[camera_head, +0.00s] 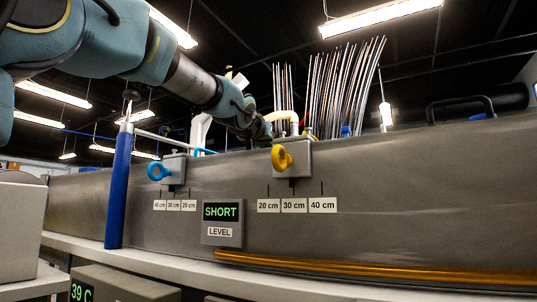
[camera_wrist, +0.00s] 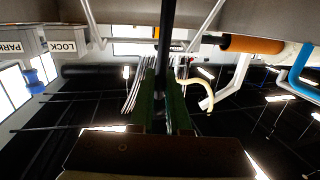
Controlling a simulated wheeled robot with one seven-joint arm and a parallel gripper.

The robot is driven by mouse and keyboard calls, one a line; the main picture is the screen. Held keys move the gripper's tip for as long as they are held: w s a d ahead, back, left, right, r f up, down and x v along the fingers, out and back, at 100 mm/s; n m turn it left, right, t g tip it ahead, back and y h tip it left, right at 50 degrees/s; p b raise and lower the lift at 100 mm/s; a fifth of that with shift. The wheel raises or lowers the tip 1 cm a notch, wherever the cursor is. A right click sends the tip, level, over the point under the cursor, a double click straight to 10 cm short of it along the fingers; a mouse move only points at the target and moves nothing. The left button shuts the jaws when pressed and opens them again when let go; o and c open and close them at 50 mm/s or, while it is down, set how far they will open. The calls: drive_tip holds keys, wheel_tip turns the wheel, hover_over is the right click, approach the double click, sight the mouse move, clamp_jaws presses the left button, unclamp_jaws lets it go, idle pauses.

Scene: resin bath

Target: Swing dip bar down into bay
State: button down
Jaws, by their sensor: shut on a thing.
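In the camera_wrist view, my gripper (camera_wrist: 168,82) has its two green fingers closed on a dark straight bar (camera_wrist: 167,30), likely part of the dip bar. The bar runs between the fingers toward the top of the picture; its far end is not clear. In the camera_head view, my gripper (camera_head: 260,130) is at the upper rim of the long grey bath (camera_head: 400,185), by a cream curved pipe (camera_head: 283,116). The held bar cannot be made out there. The inside of the bay is hidden behind the bath's front wall.
Yellow (camera_head: 282,158) and blue (camera_head: 158,171) knobs sit on the bath front above centimetre labels. A SHORT level display (camera_head: 222,212) is below. A blue post (camera_head: 119,185) stands at left. Thin rods (camera_head: 345,90) rise behind. LOCK (camera_wrist: 62,46) and PARK labels show in the wrist view.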

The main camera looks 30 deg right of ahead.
drive_tip(key=shift+f, duration=0.1)
idle(0.3)
drive_tip(key=c, duration=0.9)
unclamp_jaws()
wheel_tip(320, 180, up, 10)
drive_tip(key=p, duration=0.5)
drive_tip(key=shift+p, duration=0.35)
